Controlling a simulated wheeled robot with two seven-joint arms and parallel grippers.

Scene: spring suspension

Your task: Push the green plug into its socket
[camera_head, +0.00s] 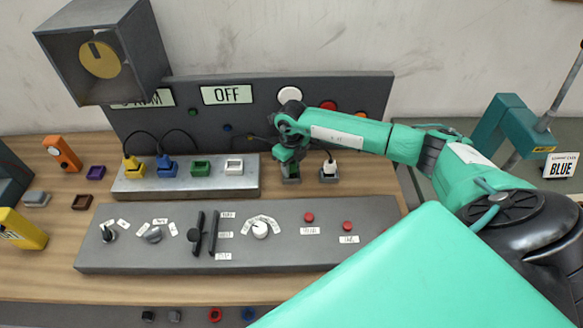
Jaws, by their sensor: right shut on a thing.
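The green socket (201,169) is an empty green-rimmed block on the metal socket strip (190,187), between the blue and white sockets. My right gripper (291,163) points down to the right of the strip, over a small grey holder (291,180). It is shut on the green plug, which the fingers mostly hide. I cannot tell whether the plug still sits in the holder or is just above it. My left gripper is not in view.
A yellow plug (132,165) and a blue plug (165,164) stand in the strip with cables. The white socket (234,167) is empty. A white plug (329,168) stands in a holder right of my gripper. A control panel (280,253) with levers and knobs lies in front.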

